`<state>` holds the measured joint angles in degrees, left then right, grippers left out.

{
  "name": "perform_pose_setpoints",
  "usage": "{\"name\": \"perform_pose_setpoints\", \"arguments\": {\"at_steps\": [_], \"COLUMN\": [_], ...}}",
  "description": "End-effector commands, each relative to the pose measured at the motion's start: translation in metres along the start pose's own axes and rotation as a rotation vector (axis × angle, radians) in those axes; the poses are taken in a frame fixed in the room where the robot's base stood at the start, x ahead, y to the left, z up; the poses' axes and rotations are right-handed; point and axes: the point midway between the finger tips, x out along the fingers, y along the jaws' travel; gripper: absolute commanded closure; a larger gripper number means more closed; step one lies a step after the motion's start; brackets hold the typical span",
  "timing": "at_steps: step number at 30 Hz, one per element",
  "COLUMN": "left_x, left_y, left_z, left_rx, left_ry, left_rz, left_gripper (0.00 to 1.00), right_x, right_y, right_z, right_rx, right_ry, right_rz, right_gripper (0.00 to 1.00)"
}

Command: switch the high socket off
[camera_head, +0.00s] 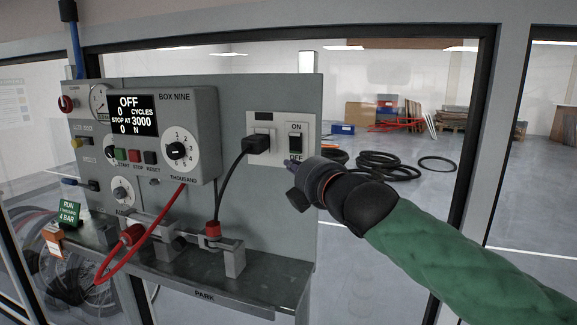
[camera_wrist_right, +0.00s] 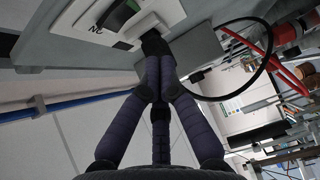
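The high socket (camera_head: 254,126) is a white plate at the upper right of the grey panel. A black plug (camera_head: 256,144) sits in its left part. Its rocker switch (camera_head: 295,143), dark with some green, is at the right, with ON above and OFF below; I cannot tell surely which side is pressed in. My right gripper (camera_head: 293,166) is just below the switch, by the OFF label. In the right wrist view its dark fingers meet at their tips (camera_wrist_right: 160,62), empty, near the plug (camera_wrist_right: 154,42); the switch (camera_wrist_right: 118,16) is beyond. Contact cannot be told. My left gripper is out of view.
The grey control box (camera_head: 200,105) with a display reading OFF, a dial and buttons stands left of the socket. The plug's black cable and a red cable (camera_head: 150,240) hang over the metal shelf (camera_head: 250,285). A dark window frame stands at the right.

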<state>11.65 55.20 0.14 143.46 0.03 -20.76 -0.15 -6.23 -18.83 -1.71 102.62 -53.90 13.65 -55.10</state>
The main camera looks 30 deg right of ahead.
Motion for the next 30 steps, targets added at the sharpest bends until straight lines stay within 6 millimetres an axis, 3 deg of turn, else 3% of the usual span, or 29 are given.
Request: {"name": "perform_pose_setpoints", "arguments": {"at_steps": [6,12,30], "left_x": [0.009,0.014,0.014], "left_y": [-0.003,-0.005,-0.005], "left_z": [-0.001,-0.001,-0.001], "left_rx": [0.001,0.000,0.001], "left_ry": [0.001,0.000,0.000], "left_rz": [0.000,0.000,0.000], "left_gripper": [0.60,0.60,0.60], "right_x": [-0.037,-0.061,-0.069], "right_y": [-0.005,-0.009,-0.009], "right_z": [0.000,0.000,0.001], "right_rx": [0.001,0.001,0.001], "right_ry": [0.002,0.001,0.000], "right_rz": [0.004,0.001,0.000], "right_gripper": [1.00,1.00,1.00]}}
